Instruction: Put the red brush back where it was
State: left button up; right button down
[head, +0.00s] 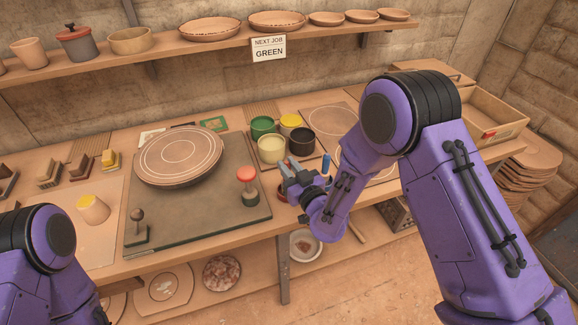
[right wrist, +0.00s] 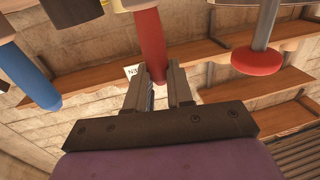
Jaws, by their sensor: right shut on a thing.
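The red brush (right wrist: 150,45) shows in the right wrist view as a red handle coming down from the top edge, its rounded end between my fingers. My right gripper (right wrist: 157,85) is shut on it. In the head view my right gripper (head: 291,175) is at the bench's front part, just right of the red-knobbed post and in front of the paint pots. There the brush is mostly hidden by the gripper, and I cannot tell its tip. A blue handle (head: 326,161) stands just right of the gripper; it also shows in the right wrist view (right wrist: 28,68). My left gripper is out of view.
Green (head: 262,127), yellow, cream and black pots stand close behind the gripper. The red knob (head: 246,174) on the green press board (head: 185,225) is close on the left. A round disc (head: 178,155) lies on that board. A shelf of pottery runs behind.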

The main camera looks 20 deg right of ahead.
jog(key=shift+f, duration=0.1)
jog(key=shift+f, duration=0.15)
jog(key=c, duration=1)
grip_release()
